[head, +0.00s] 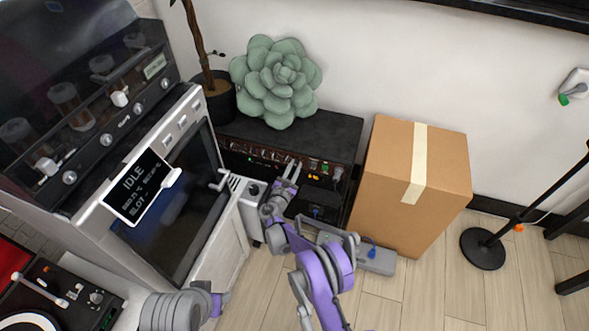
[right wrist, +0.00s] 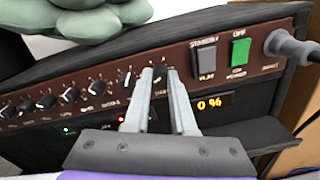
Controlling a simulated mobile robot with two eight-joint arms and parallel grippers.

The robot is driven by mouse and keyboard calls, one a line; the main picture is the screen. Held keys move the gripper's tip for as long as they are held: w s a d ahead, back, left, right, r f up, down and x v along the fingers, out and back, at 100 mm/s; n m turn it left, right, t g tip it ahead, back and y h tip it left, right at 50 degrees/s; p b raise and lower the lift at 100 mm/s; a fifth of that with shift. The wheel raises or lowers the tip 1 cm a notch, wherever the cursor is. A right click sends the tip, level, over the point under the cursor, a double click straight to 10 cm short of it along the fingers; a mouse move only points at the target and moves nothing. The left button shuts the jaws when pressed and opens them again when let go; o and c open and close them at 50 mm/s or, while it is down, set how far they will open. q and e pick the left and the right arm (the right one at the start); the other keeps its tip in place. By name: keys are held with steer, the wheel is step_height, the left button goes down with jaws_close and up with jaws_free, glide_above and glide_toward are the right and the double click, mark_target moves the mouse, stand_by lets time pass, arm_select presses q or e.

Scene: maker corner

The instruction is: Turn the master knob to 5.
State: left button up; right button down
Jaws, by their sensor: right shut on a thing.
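The black amplifier (head: 335,132) stands on the floor by the wall, with a brown control panel (right wrist: 219,33) on its front. My right gripper (head: 292,172) reaches that panel, and its fingertips (right wrist: 160,75) are shut on the master knob (right wrist: 160,79). The fingers mostly hide the knob, so its pointer and number cannot be read. Part of its label shows between the fingers. An orange display (right wrist: 210,103) just right of the fingers reads 0 %.
Several black knobs (right wrist: 46,102) line the panel to the left. A standby switch (right wrist: 204,61), a green switch (right wrist: 240,51) and a plugged cable (right wrist: 285,44) are to the right. A cardboard box (head: 392,165) stands right of the amplifier. A green succulent (head: 278,82) sits on top.

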steer(key=m+b, duration=0.2)
steer(key=m, duration=0.4)
steer(key=m+b, duration=0.2)
steer(key=m, duration=0.4)
steer(key=shift+m, duration=0.3)
steer(key=m+b, duration=0.1)
steer(key=m, duration=0.3)
steer(key=shift+y, duration=0.3)
steer(key=m, duration=0.6)
steer(key=shift+m, duration=0.4)
steer(key=c, duration=1)
jaws_free()
steer(key=shift+s, duration=0.1)
